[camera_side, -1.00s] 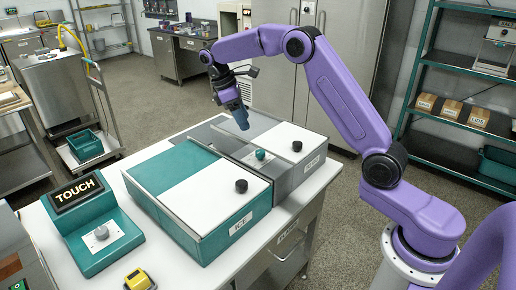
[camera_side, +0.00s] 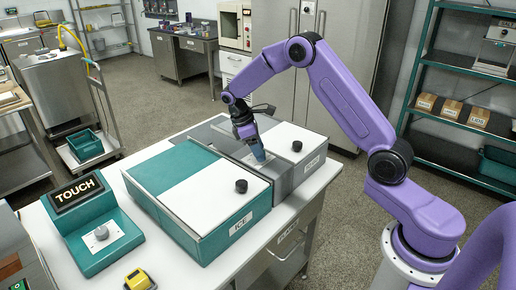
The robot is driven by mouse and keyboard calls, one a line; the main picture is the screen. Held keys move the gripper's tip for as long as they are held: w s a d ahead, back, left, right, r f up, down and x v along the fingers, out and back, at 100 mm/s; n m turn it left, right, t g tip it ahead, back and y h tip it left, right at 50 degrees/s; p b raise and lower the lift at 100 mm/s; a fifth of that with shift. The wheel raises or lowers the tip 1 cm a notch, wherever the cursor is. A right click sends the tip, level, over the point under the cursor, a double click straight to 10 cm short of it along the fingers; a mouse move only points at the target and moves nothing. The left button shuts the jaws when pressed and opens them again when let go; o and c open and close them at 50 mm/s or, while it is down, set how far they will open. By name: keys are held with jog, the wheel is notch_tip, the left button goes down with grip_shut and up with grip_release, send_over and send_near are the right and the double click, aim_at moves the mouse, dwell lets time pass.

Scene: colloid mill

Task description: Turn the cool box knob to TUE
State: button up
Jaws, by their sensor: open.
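A grey box with a white lid (camera_side: 288,138) stands at the back of the white table, its front label too small to read. In front of it is a teal box (camera_side: 198,214) with a white lid half, labelled ICE. My gripper (camera_side: 260,158) points down at the grey strip of the rear box, where the small teal knob sits. The gripper is open and its fingers hide the knob, so I cannot tell whether they touch it or stand around it. The knob's setting and any TUE mark cannot be read.
Black knobs stand on the teal box lid (camera_side: 241,186) and on the rear lid (camera_side: 297,146), close to my gripper. A teal TOUCH device (camera_side: 93,222) with a grey knob and a yellow object (camera_side: 139,280) are at the table's left front.

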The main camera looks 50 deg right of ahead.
jog(key=c, duration=1)
jog(key=shift+m, duration=0.3)
jog(key=m, duration=0.2)
jog(key=m+g+y, duration=0.1)
jog(key=m, duration=0.1)
jog(key=shift+w+d+y, duration=0.15)
jog(key=shift+y, duration=0.15)
jog(key=shift+d+m+y, duration=0.1)
jog(key=shift+m+y, duration=0.6)
jog(key=shift+m, duration=1.3)
jog(key=o, duration=1)
